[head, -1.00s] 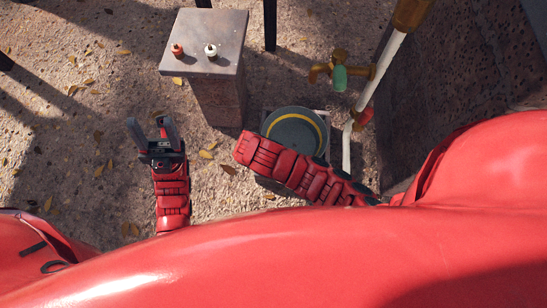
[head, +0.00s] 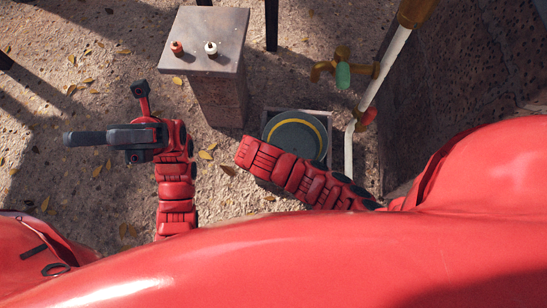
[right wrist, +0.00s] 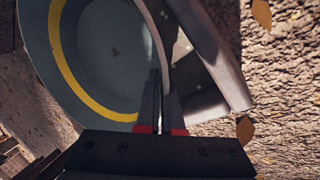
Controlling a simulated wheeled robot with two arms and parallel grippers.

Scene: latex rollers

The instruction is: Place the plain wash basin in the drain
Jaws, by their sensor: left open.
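The wash basin (head: 290,133) is a round grey-blue bowl with a yellow ring inside. In the head view it shows within the square frame of the drain (head: 328,120), partly hidden by my right arm. I cannot tell whether it rests on the bottom. In the right wrist view the basin (right wrist: 105,45) fills the upper left, and the dark drain edge (right wrist: 215,55) lies beside it. My right gripper (right wrist: 162,80) is shut on the basin's rim; it is hidden in the head view. My left gripper (head: 103,113) is wide open and empty above the ground, left of the basin.
A brass tap (head: 342,70) with a green part and a white pipe (head: 382,72) stand at right, beside a stone wall. Leafy ground at left is free.

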